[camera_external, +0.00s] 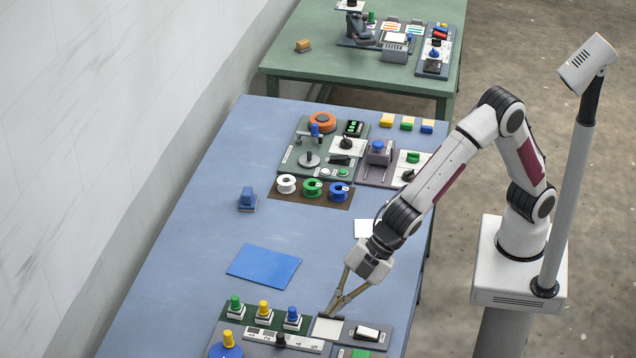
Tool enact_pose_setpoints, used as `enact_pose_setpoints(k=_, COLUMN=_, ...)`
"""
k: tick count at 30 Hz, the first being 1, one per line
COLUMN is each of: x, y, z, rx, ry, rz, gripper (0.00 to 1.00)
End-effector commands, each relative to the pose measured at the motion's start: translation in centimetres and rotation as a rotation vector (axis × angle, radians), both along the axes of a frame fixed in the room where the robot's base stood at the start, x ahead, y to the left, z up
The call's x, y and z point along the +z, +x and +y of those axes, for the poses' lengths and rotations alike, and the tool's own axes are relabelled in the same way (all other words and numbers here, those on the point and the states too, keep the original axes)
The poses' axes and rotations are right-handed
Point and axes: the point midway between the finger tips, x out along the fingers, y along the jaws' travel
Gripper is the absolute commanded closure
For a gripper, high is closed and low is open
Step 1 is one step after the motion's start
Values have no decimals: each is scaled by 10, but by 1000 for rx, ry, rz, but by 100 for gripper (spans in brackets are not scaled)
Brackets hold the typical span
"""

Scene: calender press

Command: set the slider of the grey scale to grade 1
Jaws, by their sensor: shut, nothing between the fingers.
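The grey scale is a pale strip (305,347) with dark numbers on the panel at the bottom of the picture. I can read 1 and 2 at its left and 4 and 5 at its right. Its slider, a black knob (281,340), stands between the 2 and the 4, about where a 3 would be. My gripper (334,309) is shut and empty. It points down and to the left, above and to the right of the slider and apart from it. Its tips appear near a pale square plate; I cannot tell whether they touch it.
Green, yellow and blue knobs (263,309) stand just behind the scale. The pale plate (327,328) and a white roller (367,332) are to its right. A yellow-topped blue knob (226,345) is at front left. A blue sheet (263,267) lies flat behind; the table's left side is mostly clear.

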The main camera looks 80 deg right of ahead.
Motion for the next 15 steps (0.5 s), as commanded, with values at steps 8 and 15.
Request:
enact_pose_setpoints(k=8, x=0, y=0, z=0, rx=3, ry=-3, rz=-1, gripper=100)
enact_pose_setpoints(k=15, x=-3, y=1, z=1, rx=2, ry=-3, rz=0, gripper=100)
